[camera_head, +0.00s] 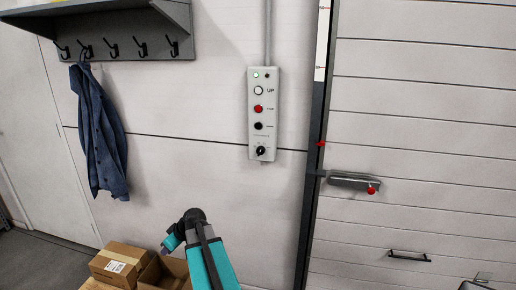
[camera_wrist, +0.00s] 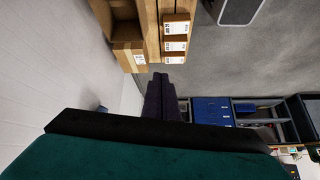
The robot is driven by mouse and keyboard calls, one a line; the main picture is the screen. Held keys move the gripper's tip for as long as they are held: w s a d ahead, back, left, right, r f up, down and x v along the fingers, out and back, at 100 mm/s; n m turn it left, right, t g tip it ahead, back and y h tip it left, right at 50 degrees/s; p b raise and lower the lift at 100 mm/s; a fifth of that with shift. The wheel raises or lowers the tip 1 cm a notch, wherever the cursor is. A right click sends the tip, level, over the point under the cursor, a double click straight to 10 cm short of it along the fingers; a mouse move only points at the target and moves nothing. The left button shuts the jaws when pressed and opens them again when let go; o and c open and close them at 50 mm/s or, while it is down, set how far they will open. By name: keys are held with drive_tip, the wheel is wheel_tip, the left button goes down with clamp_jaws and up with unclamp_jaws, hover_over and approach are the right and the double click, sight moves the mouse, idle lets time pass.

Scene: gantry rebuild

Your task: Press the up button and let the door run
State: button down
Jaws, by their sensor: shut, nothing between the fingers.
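The grey control box (camera_head: 263,137) hangs on the wall left of the door. My gripper (camera_wrist: 163,78) is shut and empty in the wrist view, pointing towards boxes and floor. In the head view my arm is low, below the control box and apart from it.
A rotary switch (camera_head: 261,151) sits at the box's bottom. A latch with a red knob (camera_head: 371,190) and a handle (camera_head: 410,256) are on the door. Cardboard boxes (camera_head: 120,262) stand at lower left. A blue jacket (camera_head: 98,130) hangs from a hook shelf. Wall before the buttons is clear.

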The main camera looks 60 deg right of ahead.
sight(258, 93)
drive_tip(key=s+d+r+n+t+h, duration=0.1)
drive_tip(key=s+d+r+t+h, duration=0.1)
drive_tip(key=d+r, duration=0.9)
drive_tip(key=s+d+r+t+h, duration=0.1)
drive_tip(key=d+r+t+h, duration=0.15)
drive_tip(key=d+r, duration=0.85)
drive_tip(key=s+d+r+t+h, duration=0.1)
drive_tip(key=s+d+r, duration=0.2)
drive_tip(key=r, duration=0.7)
drive_tip(key=s+d+r+n+t+h, duration=0.1)
drive_tip(key=s+d+r+h, duration=0.1)
drive_tip(key=s+r, duration=0.5)
drive_tip(key=s+d+r+n+t+h, duration=0.1)
drive_tip(key=s+d+r, duration=0.4)
drive_tip(key=r, duration=0.9)
drive_tip(key=shift+s+t+h, duration=0.35)
drive_tip(key=shift+s+h, duration=0.1)
drive_tip(key=shift+s, duration=0.05)
drive_tip(key=shift+d+r, duration=0.1)
drive_tip(key=shift+d, duration=0.05)
drive_tip(key=shift+w+d, duration=0.45)
drive_tip(key=shift+d, duration=0.95)
drive_tip(key=shift+w+d, duration=0.45)
drive_tip(key=shift+d, duration=0.9)
drive_tip(key=shift+w+d, duration=0.45)
drive_tip(key=shift+d, duration=0.95)
